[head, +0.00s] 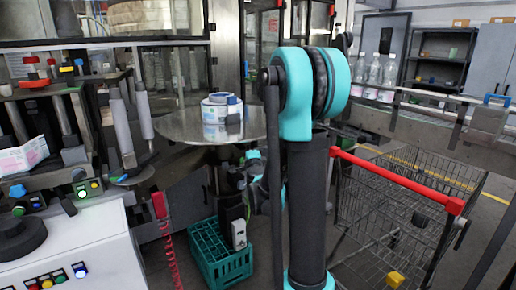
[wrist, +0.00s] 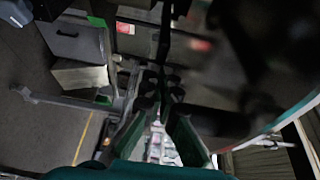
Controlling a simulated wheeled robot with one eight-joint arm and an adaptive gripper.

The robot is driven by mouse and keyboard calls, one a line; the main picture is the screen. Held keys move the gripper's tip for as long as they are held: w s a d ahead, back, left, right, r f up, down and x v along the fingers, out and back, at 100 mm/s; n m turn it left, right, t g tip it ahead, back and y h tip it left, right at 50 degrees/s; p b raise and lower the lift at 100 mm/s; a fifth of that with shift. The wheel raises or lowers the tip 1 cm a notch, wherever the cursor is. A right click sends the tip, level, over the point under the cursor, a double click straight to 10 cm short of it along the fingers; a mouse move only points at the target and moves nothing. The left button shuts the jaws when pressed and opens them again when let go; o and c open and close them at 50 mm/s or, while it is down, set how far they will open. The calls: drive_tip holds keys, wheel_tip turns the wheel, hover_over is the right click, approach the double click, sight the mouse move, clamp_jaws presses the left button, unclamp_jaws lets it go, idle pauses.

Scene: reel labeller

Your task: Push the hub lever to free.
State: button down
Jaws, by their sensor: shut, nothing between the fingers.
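I cannot pick out the hub lever for certain in either view. The labelling machine (head: 75,130) stands at the left in the head view, with rods, knobs and a blue-and-black disc part (head: 120,178) on its right side. A black round hub-like piece (head: 20,238) sits on the white cabinet at the lower left. In the wrist view my gripper (wrist: 162,92) shows as dark fingers near the middle, shut and empty. In the head view my arm stands in front and hides much of what is behind it, and the gripper is not clear there.
A round metal table (head: 175,126) carries a white and blue roll (head: 222,110). A green crate (head: 220,262) stands on the floor below. A wire cart with a red handle (head: 400,180) is close on the right. Bottles (head: 373,75) stand on the conveyor behind.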

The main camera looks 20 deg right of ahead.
drive_tip(key=a, duration=0.9)
drive_tip(key=shift+s+a, duration=0.35)
drive_tip(key=shift+s, duration=0.1)
drive_tip(key=shift+a, duration=0.1)
drive_tip(key=d, duration=0.5)
drive_tip(key=s+a, duration=0.3)
drive_tip(key=s, duration=0.6)
drive_tip(key=shift+s+a, duration=0.3)
drive_tip(key=shift+a, duration=0.1)
